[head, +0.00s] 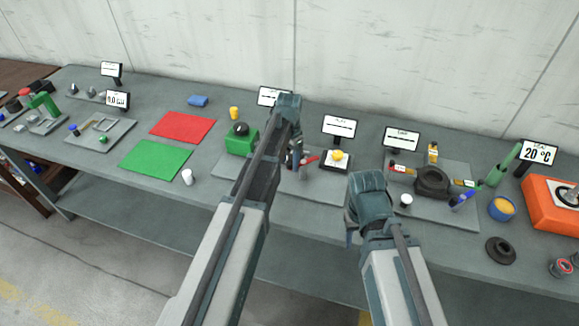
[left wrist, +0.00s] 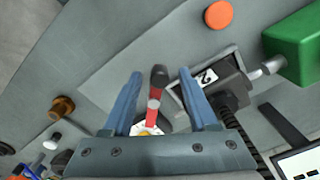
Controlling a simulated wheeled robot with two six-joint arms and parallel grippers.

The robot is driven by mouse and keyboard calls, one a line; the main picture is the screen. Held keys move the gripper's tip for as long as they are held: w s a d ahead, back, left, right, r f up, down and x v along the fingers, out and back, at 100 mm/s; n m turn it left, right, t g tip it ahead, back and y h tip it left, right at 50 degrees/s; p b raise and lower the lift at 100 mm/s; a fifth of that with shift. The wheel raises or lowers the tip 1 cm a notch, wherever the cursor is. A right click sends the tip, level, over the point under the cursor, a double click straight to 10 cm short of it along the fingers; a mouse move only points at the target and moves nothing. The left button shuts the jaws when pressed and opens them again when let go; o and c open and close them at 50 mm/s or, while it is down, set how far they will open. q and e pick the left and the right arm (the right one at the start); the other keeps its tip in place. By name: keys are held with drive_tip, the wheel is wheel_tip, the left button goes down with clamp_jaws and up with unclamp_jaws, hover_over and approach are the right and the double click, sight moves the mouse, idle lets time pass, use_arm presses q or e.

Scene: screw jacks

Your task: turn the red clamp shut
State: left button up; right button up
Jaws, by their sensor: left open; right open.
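The red clamp's handle (left wrist: 153,108) shows in the left wrist view as a red bar with a black end. It lies between the two blue fingers of my left gripper (left wrist: 160,76), with a gap on each side. In the head view a bit of red handle (head: 311,160) shows just right of my left gripper (head: 293,160), which is open and low over the bench; the arm hides much of the clamp. A grey block marked "2" (left wrist: 204,78) is by the right finger. My right gripper (head: 351,236) is open at the bench's front edge, its fingers mostly hidden.
A green box (head: 240,144) with a black ball stands left of my left gripper. A yellow ball on a pad (head: 338,156) is to the right. An orange disc (left wrist: 219,14) lies beyond the fingers.

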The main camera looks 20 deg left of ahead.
use_arm(q)
clamp_jaws()
idle(0.3)
idle(0.3)
drive_tip(key=d+n, duration=0.7)
drive_tip(key=n, duration=1)
drive_tip(key=shift+d+n, duration=0.3)
drive_tip(key=shift+n, duration=0.1)
drive_tip(key=shift+s, duration=0.1)
idle(0.4)
